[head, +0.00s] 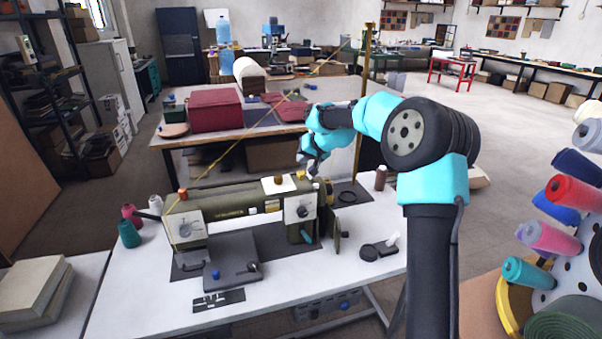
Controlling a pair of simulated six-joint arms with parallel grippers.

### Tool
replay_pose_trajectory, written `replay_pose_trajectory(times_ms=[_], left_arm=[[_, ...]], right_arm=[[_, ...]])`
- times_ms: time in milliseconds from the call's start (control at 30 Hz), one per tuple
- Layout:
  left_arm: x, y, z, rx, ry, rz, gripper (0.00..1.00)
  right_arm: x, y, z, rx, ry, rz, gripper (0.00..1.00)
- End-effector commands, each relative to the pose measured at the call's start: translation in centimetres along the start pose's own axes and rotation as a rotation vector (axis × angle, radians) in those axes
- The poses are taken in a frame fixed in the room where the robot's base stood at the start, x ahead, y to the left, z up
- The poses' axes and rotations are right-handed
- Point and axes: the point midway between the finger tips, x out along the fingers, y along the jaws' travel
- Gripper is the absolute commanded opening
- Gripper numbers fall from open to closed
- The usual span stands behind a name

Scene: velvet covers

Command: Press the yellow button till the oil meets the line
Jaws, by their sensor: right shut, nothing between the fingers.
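An olive-green sewing machine (230,208) stands on the white table. An orange-yellow cap or button (278,180) sits on a white plate on top of its body. Another yellowish part (329,188) shows at the machine's right end, too small to tell clearly. My right gripper (313,173) is shut and empty, pointing down above the right end of the machine, to the right of the orange-yellow cap. I cannot tell whether it touches anything. A small pale window (252,210) is on the machine's front; an oil level or line cannot be made out. My left gripper is out of view.
A spool rack (580,265) stands at far right.

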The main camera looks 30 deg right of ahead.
Motion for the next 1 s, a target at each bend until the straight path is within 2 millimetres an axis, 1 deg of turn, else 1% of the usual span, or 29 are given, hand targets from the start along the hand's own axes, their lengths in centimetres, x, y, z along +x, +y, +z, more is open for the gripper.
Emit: replay_pose_trajectory(times_ms=[433, 1000], left_arm=[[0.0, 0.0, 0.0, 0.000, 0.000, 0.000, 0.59], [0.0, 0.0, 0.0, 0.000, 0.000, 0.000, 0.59]], right_arm=[[-2.3, -1.8, -1.7, -0.001, 0.000, 0.000, 0.00], [-2.5, -1.8, -1.8, 0.000, -0.001, 0.000, 0.00]])
